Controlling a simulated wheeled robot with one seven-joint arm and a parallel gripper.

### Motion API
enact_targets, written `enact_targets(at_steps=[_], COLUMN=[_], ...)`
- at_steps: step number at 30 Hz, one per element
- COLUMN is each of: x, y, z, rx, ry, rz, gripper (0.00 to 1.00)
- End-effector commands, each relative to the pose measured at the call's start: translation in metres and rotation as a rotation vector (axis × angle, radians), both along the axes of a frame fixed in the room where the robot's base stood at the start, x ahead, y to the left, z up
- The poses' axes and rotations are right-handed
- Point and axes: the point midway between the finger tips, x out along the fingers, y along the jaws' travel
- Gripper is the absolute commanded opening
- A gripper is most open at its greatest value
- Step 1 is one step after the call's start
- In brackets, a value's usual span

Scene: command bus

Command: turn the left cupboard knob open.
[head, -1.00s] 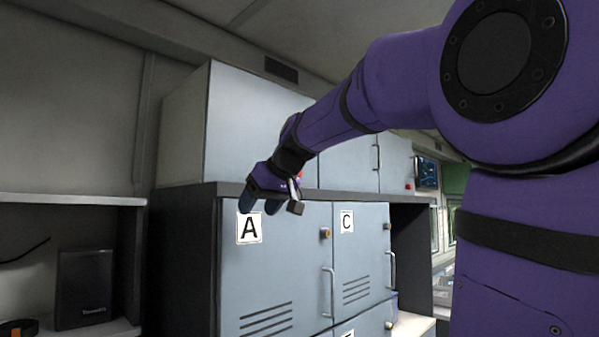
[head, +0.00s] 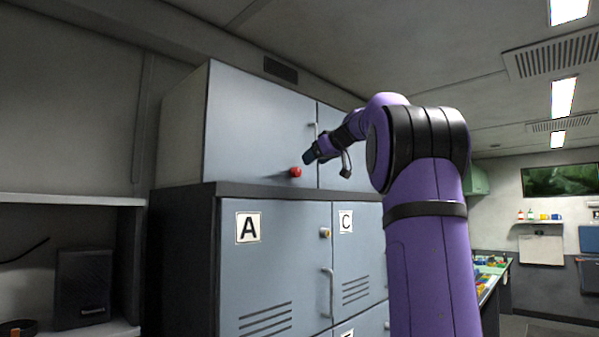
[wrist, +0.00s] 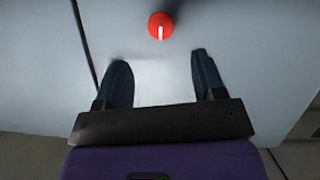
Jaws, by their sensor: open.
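The red cupboard knob (head: 295,172) is at the lower right of the left upper cupboard door (head: 255,130). In the wrist view the knob (wrist: 161,26) is round and red, with a white line standing upright on its face. My gripper (head: 308,157) is close to the knob on its right in the head view. In the wrist view my gripper (wrist: 162,75) has its two dark fingers spread, with nothing between them. The knob lies ahead of the fingertips, roughly centred between them, and appears untouched.
Below are lockers labelled A (head: 248,227) and C (head: 346,222) under a dark ledge (head: 275,192). A shelf (head: 75,200) with a black box (head: 83,283) stands at the left.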

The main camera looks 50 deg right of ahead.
Motion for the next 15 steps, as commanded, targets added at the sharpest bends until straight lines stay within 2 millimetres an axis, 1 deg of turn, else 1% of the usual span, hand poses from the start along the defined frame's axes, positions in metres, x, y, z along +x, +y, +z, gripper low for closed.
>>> enact_targets(at_steps=[1, 3, 9, 15], x=[0.009, 0.022, 0.053, 0.072], y=[0.0, -0.001, -0.002, -0.003], z=[-0.004, -0.01, -0.022, -0.029], rx=[0.002, 0.002, 0.002, 0.001], ry=[-0.001, 0.002, 0.001, 0.0], rz=[0.003, 0.004, 0.004, 0.002], gripper=[0.63, 0.63, 0.63, 0.63])
